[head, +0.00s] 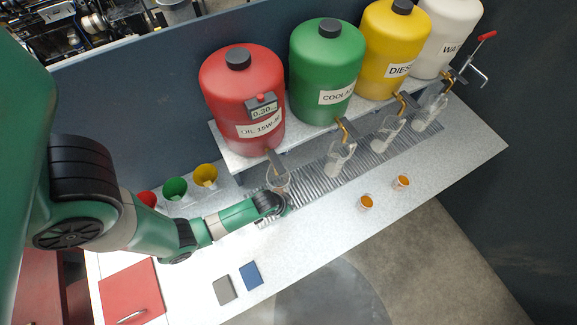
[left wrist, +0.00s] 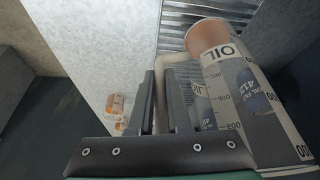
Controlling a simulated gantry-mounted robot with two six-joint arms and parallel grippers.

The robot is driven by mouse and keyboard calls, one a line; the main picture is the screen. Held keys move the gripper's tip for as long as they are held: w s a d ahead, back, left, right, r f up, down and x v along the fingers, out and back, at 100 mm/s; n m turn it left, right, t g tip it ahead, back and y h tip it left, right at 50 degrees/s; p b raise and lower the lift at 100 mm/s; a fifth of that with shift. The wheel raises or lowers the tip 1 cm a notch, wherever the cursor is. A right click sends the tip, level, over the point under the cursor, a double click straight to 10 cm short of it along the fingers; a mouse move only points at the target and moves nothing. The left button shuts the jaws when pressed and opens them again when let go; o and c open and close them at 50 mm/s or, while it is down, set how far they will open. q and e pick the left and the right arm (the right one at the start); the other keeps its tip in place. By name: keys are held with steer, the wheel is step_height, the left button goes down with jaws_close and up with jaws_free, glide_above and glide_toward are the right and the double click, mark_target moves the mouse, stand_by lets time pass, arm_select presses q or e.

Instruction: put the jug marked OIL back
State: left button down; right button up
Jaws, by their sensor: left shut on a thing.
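The clear jug (head: 277,178) is below the tap of the red OIL 15W-40 tank (head: 243,92), at the near-left end of the ribbed drip grate (head: 318,180). I cannot tell whether the jug touches the grate. My right gripper is out of view.
Green (head: 327,70), yellow (head: 393,48) and white (head: 447,35) tanks stand right of the red one, with clear jugs (head: 340,157) below. Two small amber cups (head: 366,203) stand on the bench's front. Coloured cups (head: 175,188) stand left. Blue (head: 251,276) and grey pads lie near the front.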

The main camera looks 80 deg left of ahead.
arm_select(q)
steer(key=shift+s+a, duration=0.1)
steer(key=shift+a, duration=0.25)
step_height(320, 180, down, 2)
steer(key=shift+b, duration=0.8)
steer(key=shift+f, duration=0.75)
steer(key=shift+f, duration=0.1)
steer(key=c, duration=0.9)
jaws_free()
